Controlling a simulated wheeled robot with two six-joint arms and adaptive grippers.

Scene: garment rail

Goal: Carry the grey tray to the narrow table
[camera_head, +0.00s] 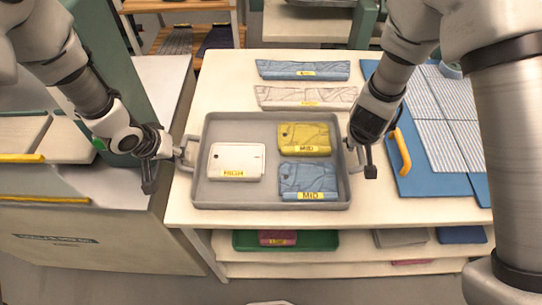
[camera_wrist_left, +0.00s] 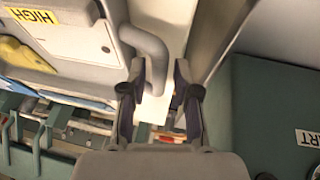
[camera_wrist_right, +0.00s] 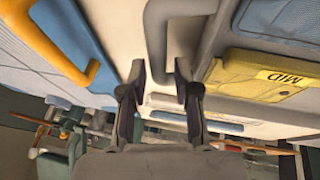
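The grey tray (camera_head: 225,130) lies flat on the cream table (camera_head: 225,85), with a handle at each short side. It holds a white folded garment (camera_head: 236,161), a yellow one (camera_head: 305,138) and a blue one (camera_head: 307,182). My left gripper (camera_head: 172,157) is at the left handle; in the left wrist view that handle (camera_wrist_left: 153,45) runs between parted fingers (camera_wrist_left: 160,80). My right gripper (camera_head: 362,152) is at the right handle; in the right wrist view that handle (camera_wrist_right: 156,40) runs between parted fingers (camera_wrist_right: 160,78). I cannot tell which surface is the narrow table.
A blue board (camera_head: 415,175) with an orange handle (camera_head: 401,152) lies close right of the tray. Folded blue (camera_head: 303,70) and white (camera_head: 305,97) garments lie behind it. Shelves below hold a green tray (camera_head: 325,241).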

